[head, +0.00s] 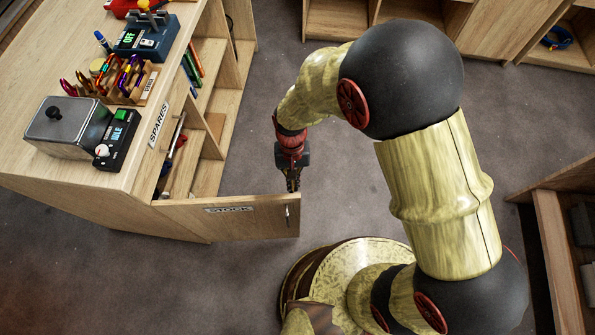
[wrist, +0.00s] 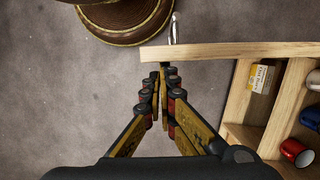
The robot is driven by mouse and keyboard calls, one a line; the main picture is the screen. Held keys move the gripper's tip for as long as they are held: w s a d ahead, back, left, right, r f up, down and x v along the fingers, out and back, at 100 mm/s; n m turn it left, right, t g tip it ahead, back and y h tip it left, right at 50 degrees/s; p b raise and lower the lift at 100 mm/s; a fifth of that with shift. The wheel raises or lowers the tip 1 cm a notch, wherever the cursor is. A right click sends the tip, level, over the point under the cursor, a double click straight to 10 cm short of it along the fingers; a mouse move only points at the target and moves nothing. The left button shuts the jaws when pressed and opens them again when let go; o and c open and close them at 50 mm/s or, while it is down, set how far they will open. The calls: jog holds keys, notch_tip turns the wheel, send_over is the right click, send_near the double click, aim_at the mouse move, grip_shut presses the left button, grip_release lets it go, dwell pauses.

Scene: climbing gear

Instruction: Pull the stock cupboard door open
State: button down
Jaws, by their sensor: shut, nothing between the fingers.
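The stock cupboard door (head: 245,222) is wooden with a STOCK label. It stands swung out wide from the cupboard (head: 150,190), and the shelves inside show. Its slim metal handle (head: 287,215) is on the labelled outer face near the free end; it also shows beyond the door's edge in the wrist view (wrist: 174,27). My gripper (head: 293,187) is shut and empty. It is on the inner side of the door by its free end. In the wrist view the fingertips (wrist: 160,72) are close to the door's edge (wrist: 230,51); I cannot tell whether they touch.
A yellow-labelled box (wrist: 260,78), a red mug (wrist: 292,149) and a blue one (wrist: 311,115) are inside the cupboard. The counter holds a grey box (head: 68,122), a device reading IDLE (head: 118,138) and a pen rack (head: 130,85). Open floor (head: 225,275) lies before the door.

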jog(key=s+d+m+p, duration=0.1)
jog(key=s, duration=0.5)
jog(key=shift+s+d+m, duration=0.2)
jog(key=shift+s+m, duration=0.15)
jog(key=shift+m, duration=0.05)
notch_tip(320, 180, up, 12)
send_over(296, 205)
jog(key=shift+w+d+f, duration=0.1)
jog(key=shift+w+f, duration=0.1)
jog(key=shift+w, duration=0.15)
